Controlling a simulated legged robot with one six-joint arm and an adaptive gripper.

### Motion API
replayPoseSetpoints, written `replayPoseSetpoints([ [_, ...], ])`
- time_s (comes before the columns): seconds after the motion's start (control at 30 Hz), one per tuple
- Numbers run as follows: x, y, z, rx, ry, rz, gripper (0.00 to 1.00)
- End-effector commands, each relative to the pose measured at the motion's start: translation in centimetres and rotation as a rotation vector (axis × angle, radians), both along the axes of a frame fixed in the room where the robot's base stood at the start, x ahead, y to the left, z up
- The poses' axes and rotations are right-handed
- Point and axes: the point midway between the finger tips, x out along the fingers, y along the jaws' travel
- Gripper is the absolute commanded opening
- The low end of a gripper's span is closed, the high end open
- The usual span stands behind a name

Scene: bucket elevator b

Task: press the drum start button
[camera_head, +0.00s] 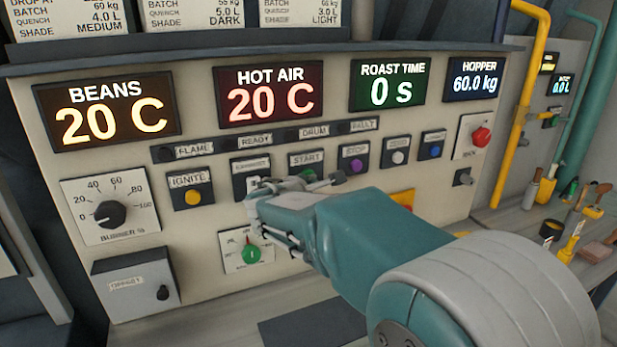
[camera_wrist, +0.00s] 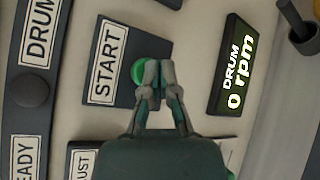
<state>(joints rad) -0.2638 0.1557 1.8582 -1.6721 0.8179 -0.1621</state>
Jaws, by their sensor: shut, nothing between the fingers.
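The drum start button (camera_wrist: 138,72) is a green button beside a white START label (camera_wrist: 107,62) on a dark plate. In the head view the START plate (camera_head: 306,158) is in the middle of the panel, and my gripper partly covers the area below its label. In the wrist view my gripper (camera_wrist: 158,72) is shut and empty. Its fingertips overlap the right part of the green button. They are at or very close to it; I cannot tell whether they touch. The DRUM display (camera_wrist: 233,75) reads 0 rpm.
A purple STOP button (camera_head: 355,165) is just right of START, with white and blue buttons beyond. The yellow IGNITE button (camera_head: 192,196) is to the left. A red button (camera_head: 481,136) is at the right. The indicator lamps look dark.

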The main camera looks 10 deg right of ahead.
Motion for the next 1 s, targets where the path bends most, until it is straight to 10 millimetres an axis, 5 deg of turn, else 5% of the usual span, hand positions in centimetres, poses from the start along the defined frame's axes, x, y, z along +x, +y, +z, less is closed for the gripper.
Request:
replayPoseSetpoints([
  [1.0,0.83,0.17,0.0,0.0,0.0,0.0,0.0],
])
